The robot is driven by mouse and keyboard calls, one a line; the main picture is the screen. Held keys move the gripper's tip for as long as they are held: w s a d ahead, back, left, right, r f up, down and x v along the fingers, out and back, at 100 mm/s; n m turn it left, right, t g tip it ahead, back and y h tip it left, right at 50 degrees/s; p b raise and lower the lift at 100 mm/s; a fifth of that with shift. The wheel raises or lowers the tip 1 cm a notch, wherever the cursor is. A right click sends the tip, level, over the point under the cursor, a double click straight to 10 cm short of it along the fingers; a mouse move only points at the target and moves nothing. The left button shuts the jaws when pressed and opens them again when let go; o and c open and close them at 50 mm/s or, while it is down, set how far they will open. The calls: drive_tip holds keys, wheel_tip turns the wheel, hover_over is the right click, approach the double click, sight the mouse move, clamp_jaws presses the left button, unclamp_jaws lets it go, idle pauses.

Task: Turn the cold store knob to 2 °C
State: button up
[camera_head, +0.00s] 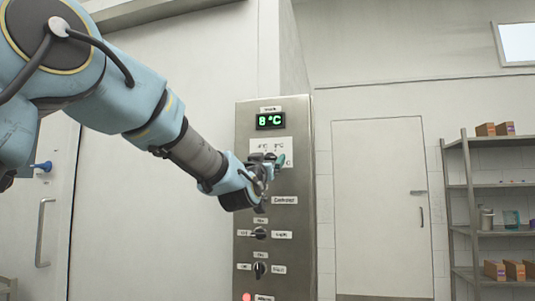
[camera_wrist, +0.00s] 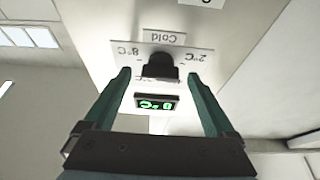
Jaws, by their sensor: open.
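The black cold store knob (camera_wrist: 160,66) sits on a white dial plate on the steel panel. In the wrist view, which shows the panel upside down, a 2 °C mark is at the right of the plate (camera_wrist: 200,58) and an 8 °C mark at the left. The green display (camera_head: 270,121) reads 8 °C; it also shows in the wrist view (camera_wrist: 156,102). My gripper (camera_wrist: 158,74) is open, with one green finger on each side of the knob; I cannot tell whether they touch it. In the head view my gripper (camera_head: 270,162) largely hides the knob.
Two more knobs, an upper one (camera_head: 259,233) and a lower one (camera_head: 259,269), sit below on the panel, with a red light (camera_head: 247,297) at the bottom. A shelf rack (camera_head: 468,190) with boxes stands at the right. A closed door (camera_head: 378,200) is behind.

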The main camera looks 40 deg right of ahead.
drive_tip(key=shift+w+d+r, duration=0.15)
drive_tip(key=shift+w+d, duration=0.1)
drive_tip(key=shift+d, duration=0.1)
drive_tip(key=c, duration=1.4)
